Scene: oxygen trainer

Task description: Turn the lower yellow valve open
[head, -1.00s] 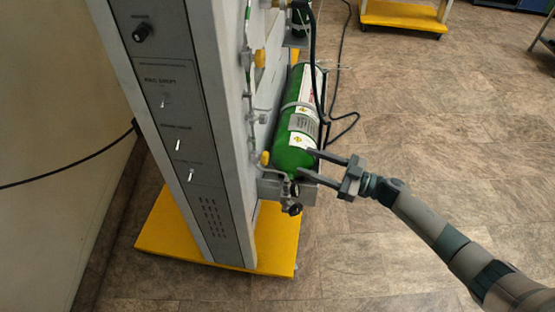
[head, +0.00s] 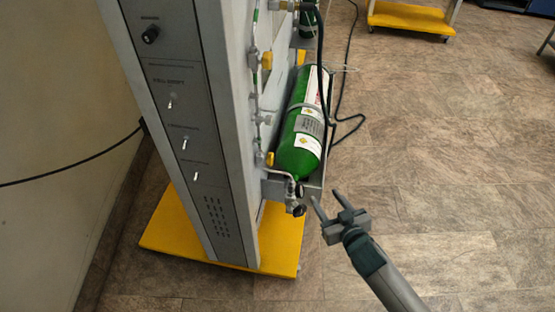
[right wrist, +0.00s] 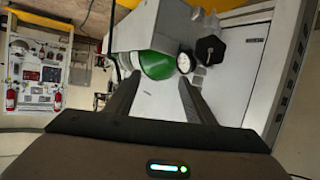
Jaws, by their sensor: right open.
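The lower yellow valve (head: 269,159) is a small knob on the pipework at the side of the grey panel, left of the green cylinder's lower end. An upper yellow valve (head: 266,60) sits higher on the same side. My right gripper (head: 325,195) is open and empty, below and to the right of the lower valve and apart from it. In the right wrist view its two fingers (right wrist: 157,98) are spread, with a green cylinder end (right wrist: 157,64), a gauge (right wrist: 184,62) and a black knob (right wrist: 210,48) beyond them. I cannot make out the lower valve there. My left gripper is out of view.
The green cylinder (head: 303,120) rests in a grey bracket beside the panel (head: 187,105). Fittings with a dark knob (head: 299,210) stick out below it, near my right fingers. A black hose hangs beside the cylinder. The yellow base (head: 279,250) stands on the floor; floor to the right is clear.

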